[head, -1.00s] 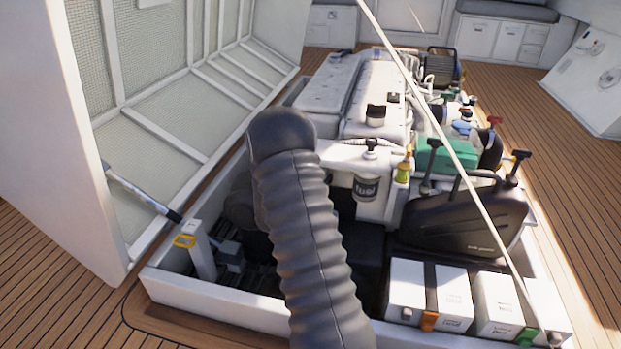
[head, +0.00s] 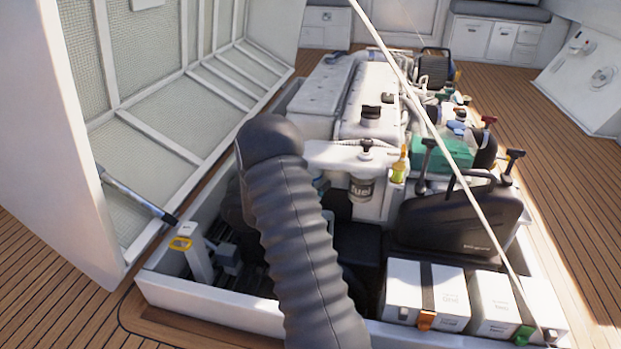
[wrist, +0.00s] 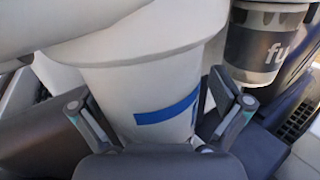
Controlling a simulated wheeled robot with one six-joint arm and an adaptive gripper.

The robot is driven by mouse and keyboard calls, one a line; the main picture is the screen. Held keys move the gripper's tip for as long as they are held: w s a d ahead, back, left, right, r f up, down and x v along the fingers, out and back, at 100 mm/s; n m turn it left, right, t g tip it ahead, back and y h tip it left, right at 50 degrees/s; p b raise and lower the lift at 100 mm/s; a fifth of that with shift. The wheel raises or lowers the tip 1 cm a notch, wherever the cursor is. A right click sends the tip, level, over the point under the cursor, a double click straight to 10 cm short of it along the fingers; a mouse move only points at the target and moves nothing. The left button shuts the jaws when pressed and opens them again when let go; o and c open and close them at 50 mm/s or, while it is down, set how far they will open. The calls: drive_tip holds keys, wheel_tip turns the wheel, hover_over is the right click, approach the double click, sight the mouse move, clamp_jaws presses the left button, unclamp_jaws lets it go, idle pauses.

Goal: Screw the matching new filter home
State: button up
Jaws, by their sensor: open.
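A white filter (wrist: 140,85) with a blue band hangs below a white housing (wrist: 60,22) in the wrist view. I cannot tell whether it is fully seated against the housing. My gripper (wrist: 162,103) is open, with one finger on each side of the filter; the fingertips look apart from its sides.
The white engine block (head: 372,100) lies behind. A black case (head: 458,220) and white boxes (head: 403,291) stand to the right. The raised hatch lid (head: 140,90) is on the left, and a thin pale rod (head: 440,140) crosses the view.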

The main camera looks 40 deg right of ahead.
drive_tip(key=shift+s+a+m+g+y, duration=0.1)
drive_tip(key=shift+s+m+g+y, duration=0.1)
drive_tip(key=shift+m+g, duration=1.1)
drive_tip(key=shift+s+a+m+g+y, duration=0.15)
drive_tip(key=shift+m+g, duration=0.6)
drive_tip(key=shift+g, duration=1.1)
drive_tip(key=shift+s+d+m+g+y, duration=0.15)
drive_tip(key=shift+s+m+g, duration=0.1)
drive_tip(key=shift+m+g, duration=1.05)
drive_tip(key=shift+a+n+g, duration=0.1)
drive_tip(key=shift+n+g, duration=0.15)
